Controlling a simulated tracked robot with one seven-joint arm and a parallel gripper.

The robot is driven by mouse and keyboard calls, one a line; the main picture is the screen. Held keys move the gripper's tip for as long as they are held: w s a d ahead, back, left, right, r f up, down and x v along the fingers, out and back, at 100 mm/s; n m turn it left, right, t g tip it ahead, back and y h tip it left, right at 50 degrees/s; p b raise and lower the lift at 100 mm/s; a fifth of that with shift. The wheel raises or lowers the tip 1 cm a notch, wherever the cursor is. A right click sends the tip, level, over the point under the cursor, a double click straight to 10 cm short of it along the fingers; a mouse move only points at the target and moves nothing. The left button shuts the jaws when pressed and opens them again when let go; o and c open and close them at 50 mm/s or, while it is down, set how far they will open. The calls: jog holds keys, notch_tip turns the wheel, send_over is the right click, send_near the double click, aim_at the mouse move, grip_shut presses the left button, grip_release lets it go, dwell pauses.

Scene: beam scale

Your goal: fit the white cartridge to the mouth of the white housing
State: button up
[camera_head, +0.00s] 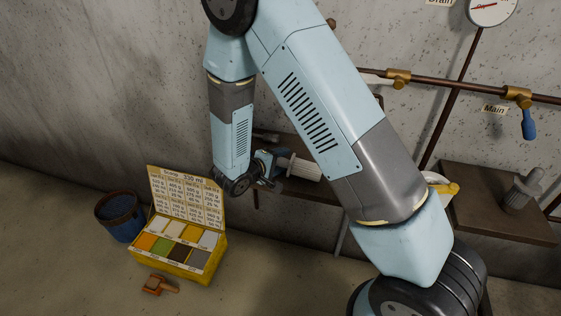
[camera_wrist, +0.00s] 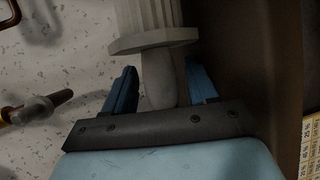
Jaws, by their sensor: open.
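The white cartridge (camera_head: 306,169) is ribbed and lies in front of my gripper (camera_head: 270,168) at the small brown shelf in the head view. The stem is between the two blue fingers of my gripper (camera_wrist: 161,70), which stand apart with a visible gap on the left side. I cannot clearly make out the white housing. A pale round thing with a yellow part (camera_head: 441,187) is partly hidden behind my arm.
A grey ribbed piece (camera_head: 520,191) stands on the right brown shelf (camera_head: 478,210). Pipes with brass valves and a blue handle (camera_head: 528,125) run along the wall. A yellow sample box (camera_head: 219,262), a dark blue bucket (camera_head: 122,222) and an orange tool (camera_head: 154,284) are on the floor.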

jog(key=shift+f, duration=0.15)
jog(key=v, duration=1.4)
jog(key=shift+d+f, duration=0.1)
jog(key=s+d+r+m+g+y, duration=0.25)
jog(key=d+r+m+g, duration=0.45)
jog(key=d+r, duration=1)
jog(key=s+d+r+m+t+y, duration=0.2)
jog(key=s+d+r+y, duration=0.5)
jog(key=s+d+r, duration=0.3)
jog(key=s+r, duration=0.1)
jog(key=s, duration=0.3)
jog(key=shift+d+r+t, duration=0.3)
jog(key=shift+d+r, duration=0.05)
jog(key=shift+w, duration=0.1)
